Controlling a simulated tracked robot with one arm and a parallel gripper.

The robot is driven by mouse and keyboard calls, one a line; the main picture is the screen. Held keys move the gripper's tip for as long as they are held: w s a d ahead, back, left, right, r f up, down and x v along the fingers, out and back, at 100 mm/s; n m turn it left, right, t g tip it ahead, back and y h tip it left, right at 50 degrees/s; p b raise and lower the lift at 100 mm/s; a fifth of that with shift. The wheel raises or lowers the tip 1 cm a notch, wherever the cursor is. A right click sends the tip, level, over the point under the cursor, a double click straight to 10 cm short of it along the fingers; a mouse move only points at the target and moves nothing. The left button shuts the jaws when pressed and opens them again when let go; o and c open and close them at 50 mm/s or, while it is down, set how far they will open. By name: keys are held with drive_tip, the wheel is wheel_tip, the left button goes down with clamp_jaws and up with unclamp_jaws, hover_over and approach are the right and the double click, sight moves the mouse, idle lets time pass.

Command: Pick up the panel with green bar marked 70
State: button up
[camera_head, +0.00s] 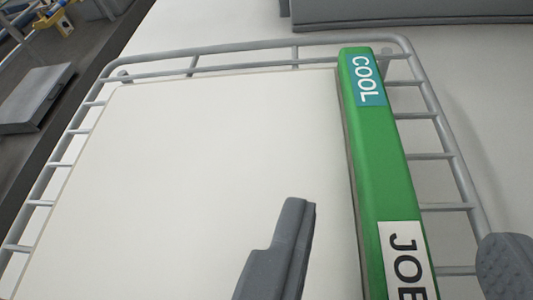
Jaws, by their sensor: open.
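A white panel (210,170) with a green bar (378,170) along its right edge lies in a grey wire rack (250,66). The bar has a teal label reading "COOL" (367,80) near its far end. A white label starting with "JO" (406,262) is cut off at the bottom of the view. No number 70 shows on the visible part of the bar. My gripper (397,220) is open. One finger is over the white panel left of the bar, the other right of it by the rack's right rail. Nothing is between the fingers except the bar in view; contact cannot be told.
The rack's rails and rungs run along the left, far and right sides of the panel. A grey block-like edge (410,15) stands at the top right. A grey box (36,98) and yellow parts (55,20) lie at the upper left on darker floor. Pale surface shows right of the rack.

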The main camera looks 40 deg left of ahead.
sight(393, 198)
drive_tip(key=shift+x, duration=1.75)
drive_tip(key=shift+d, duration=0.1)
drive_tip(key=shift+c, duration=0.3)
clamp_jaws()
drive_tip(key=shift+r, duration=0.1)
